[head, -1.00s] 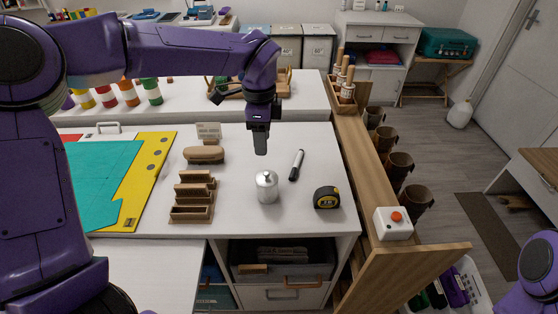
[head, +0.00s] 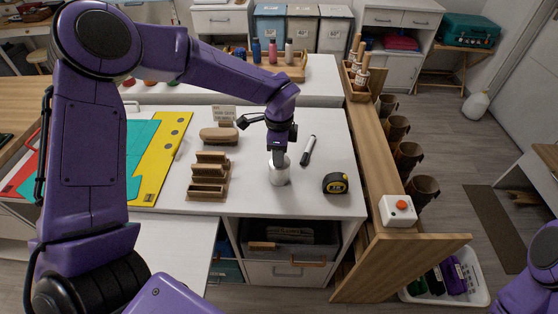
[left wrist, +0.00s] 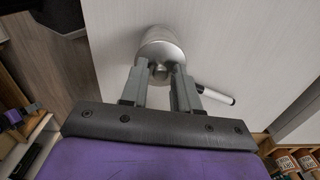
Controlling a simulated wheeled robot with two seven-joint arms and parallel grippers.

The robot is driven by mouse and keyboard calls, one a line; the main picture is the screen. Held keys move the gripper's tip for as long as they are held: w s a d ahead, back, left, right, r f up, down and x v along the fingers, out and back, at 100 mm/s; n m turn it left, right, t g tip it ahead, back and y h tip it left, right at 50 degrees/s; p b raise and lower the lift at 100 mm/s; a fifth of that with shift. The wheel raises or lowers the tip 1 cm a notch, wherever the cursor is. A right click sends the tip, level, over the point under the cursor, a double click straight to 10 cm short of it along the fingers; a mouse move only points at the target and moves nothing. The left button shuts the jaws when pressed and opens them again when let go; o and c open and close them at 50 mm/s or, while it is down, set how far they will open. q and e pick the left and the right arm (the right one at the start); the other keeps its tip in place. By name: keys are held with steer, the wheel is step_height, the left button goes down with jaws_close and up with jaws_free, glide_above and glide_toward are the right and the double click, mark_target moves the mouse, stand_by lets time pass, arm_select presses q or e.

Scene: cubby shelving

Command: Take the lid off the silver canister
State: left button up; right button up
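The silver canister (head: 280,174) stands upright on the white table. My left gripper (head: 279,156) points down right over its top and hides much of the lid in the head view. In the left wrist view the round silver lid (left wrist: 163,46) shows beyond the fingers, with its small knob (left wrist: 158,71) between them. My left gripper (left wrist: 161,73) is open, one finger on each side of the knob, with a gap visible. I cannot tell whether a finger touches the lid. My right gripper is out of view.
A black-and-white marker (head: 308,150) lies close to the right of the canister, also in the left wrist view (left wrist: 216,95). A tape measure (head: 335,183) sits further right. A wooden organiser (head: 209,178) and a brush (head: 219,135) are to the left.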

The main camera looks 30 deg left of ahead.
arm_select(q)
jaws_close()
